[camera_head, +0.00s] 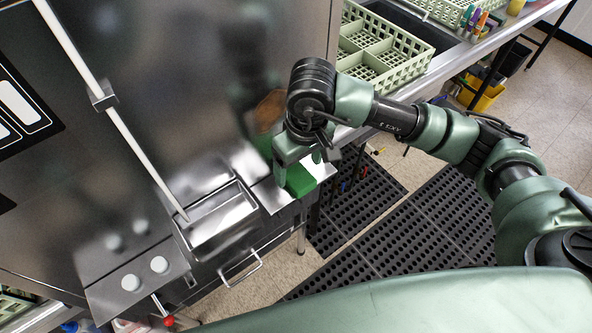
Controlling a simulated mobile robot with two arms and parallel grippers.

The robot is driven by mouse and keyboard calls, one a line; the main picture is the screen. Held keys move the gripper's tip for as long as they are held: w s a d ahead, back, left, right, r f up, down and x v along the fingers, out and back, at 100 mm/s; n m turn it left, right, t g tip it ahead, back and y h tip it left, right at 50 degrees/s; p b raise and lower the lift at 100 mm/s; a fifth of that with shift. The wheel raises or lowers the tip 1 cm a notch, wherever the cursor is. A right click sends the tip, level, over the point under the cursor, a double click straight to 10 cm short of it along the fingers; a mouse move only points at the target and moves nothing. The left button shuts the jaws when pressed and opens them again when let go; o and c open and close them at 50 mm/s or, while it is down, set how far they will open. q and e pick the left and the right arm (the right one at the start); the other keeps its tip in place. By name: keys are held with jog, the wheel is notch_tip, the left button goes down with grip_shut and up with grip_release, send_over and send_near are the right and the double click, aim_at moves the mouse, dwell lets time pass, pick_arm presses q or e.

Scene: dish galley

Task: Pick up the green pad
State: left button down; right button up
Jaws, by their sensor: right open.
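The green pad (300,181) is a small bright green block on the narrow metal ledge at the front of the steel machine. My right gripper (305,165) points down right over the pad, its fingers at the pad's upper edge. The gripper is open; whether its fingers touch the pad I cannot tell. The gripper and wrist hide part of the pad's far side. My left gripper is not in the view.
The large steel dish machine (190,90) fills the left, with an open metal tray (218,218) beside the pad. A pale green dish rack (385,55) stands on the counter behind. Black perforated mats (420,225) cover the floor at right.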

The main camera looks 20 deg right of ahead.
aim_at(298, 175)
jog(key=shift+w+d+f+p, duration=0.1)
jog(key=shift+f+p, duration=0.8)
jog(key=shift+w+f+p, duration=0.3)
jog(key=shift+f+p, duration=0.05)
jog(key=shift+f, duration=0.5)
jog(key=shift+w+f, duration=0.25)
jog(key=shift+f, duration=0.75)
jog(key=c, duration=1.4)
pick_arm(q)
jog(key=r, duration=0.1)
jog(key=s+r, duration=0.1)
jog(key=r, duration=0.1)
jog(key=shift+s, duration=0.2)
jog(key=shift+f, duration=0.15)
pick_arm(e)
jog(key=shift+r, duration=0.15)
